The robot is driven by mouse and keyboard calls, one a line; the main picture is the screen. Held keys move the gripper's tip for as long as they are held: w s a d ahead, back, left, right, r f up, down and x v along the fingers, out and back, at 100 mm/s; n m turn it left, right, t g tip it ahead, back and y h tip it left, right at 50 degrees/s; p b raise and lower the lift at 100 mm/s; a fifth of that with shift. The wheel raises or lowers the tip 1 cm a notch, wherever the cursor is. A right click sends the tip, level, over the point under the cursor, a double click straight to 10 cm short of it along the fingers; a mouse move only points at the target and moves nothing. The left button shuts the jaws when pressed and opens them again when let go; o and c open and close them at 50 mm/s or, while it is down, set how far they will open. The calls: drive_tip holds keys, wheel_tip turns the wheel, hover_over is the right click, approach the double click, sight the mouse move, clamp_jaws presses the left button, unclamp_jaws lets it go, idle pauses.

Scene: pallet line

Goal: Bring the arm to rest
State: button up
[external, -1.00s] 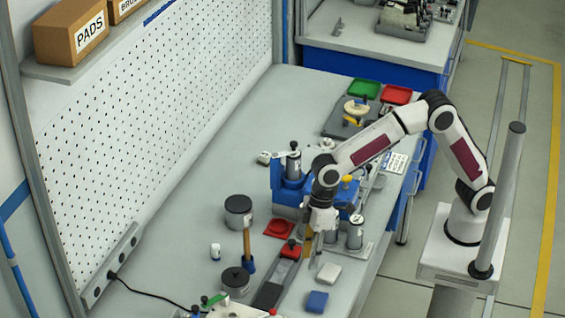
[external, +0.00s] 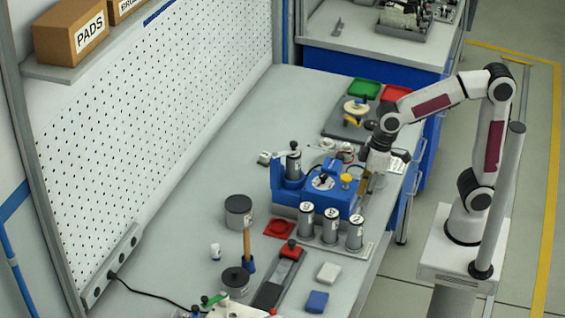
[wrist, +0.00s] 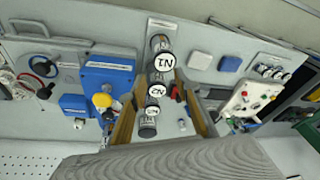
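My arm is raised and bent above the right side of the bench (external: 190,190). My gripper (external: 365,186) hangs pointing down beside the right end of the blue fixture (external: 325,205). In the wrist view my gripper (wrist: 160,98) has its two tan fingers apart, with nothing held between them. Three grey cylinders with white labelled tops, such as the middle cylinder (external: 330,226), stand upright in a row on a light plate in front of the fixture. They show beyond the fingers in the wrist view.
Red and green trays (external: 365,89) and a grey fixture with a round cream part (external: 357,107) lie behind my gripper. A grey post (external: 500,200) stands by my base. A white block (external: 328,273) and a blue block (external: 317,301) lie at the front.

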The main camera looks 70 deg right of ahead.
drive_tip(key=s+d+r+m+t, duration=0.1)
drive_tip(key=s+d+m, duration=0.1)
drive_tip(key=s+d, duration=0.3)
drive_tip(key=s+d+r+m+t+h, duration=0.1)
drive_tip(key=s+d+r+m+t, duration=0.1)
drive_tip(key=s+d, duration=0.4)
drive_tip(key=d, duration=0.5)
drive_tip(key=shift+s+d+r+m+t+h, duration=0.15)
drive_tip(key=shift+d+r+m+t+h, duration=0.05)
drive_tip(key=shift+r+m+t+h, duration=0.1)
